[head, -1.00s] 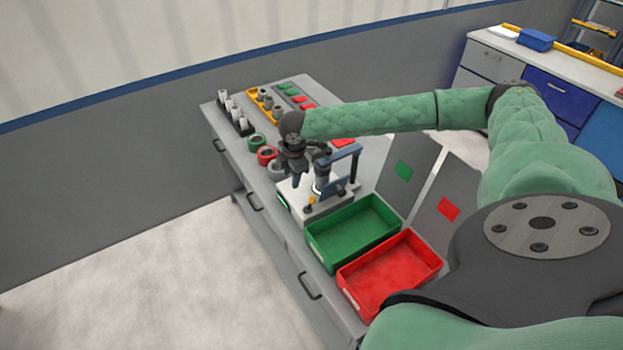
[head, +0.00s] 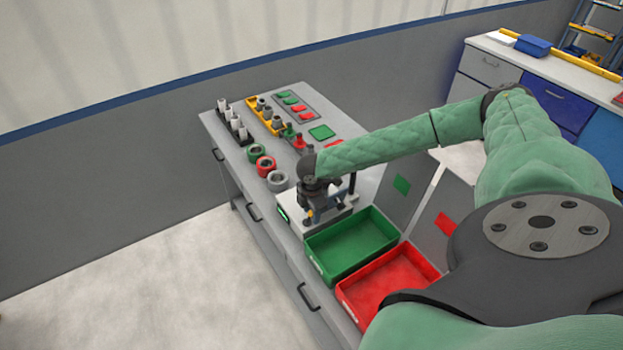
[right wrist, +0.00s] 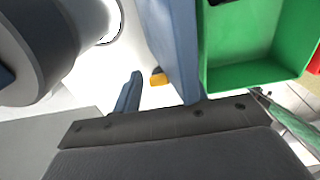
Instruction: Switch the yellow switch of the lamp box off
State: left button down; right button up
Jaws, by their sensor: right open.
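The lamp box is a pale box (head: 338,214) with a small green-lit display on its left side, on the grey table in the head view. Its small yellow switch (head: 309,214) shows at the front, just below my right gripper (head: 314,207). The gripper and arm hide much of the box top. In the right wrist view the yellow switch (right wrist: 158,78) shows between the two blue fingers of my right gripper (right wrist: 155,90), which are apart. I cannot tell whether either finger touches it. My left gripper is not in view.
A green bin (head: 349,245) and a red bin (head: 388,282) stand close on the near right of the box. Green, red and grey rings (head: 266,164) lie to its left. A yellow tray (head: 263,115) and white pieces in a rack are farther back.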

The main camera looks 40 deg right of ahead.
jog(key=shift+f, duration=0.1)
grip_shut()
jog(key=shift+a, duration=0.15)
jog(key=shift+a+h, duration=0.45)
jog(key=shift+h, duration=0.65)
jog(key=shift+w+a+g+h, duration=0.15)
jog(key=shift+a+h, duration=0.15)
jog(key=shift+h, duration=0.5)
jog(key=shift+a+g+h, duration=0.1)
jog(key=shift+a+h, duration=0.2)
jog(key=shift+h, duration=0.5)
jog(key=shift+w+a+g+h, duration=0.15)
jog(key=shift+a+h, duration=0.15)
jog(key=shift+h, duration=0.5)
jog(key=shift+s, duration=0.1)
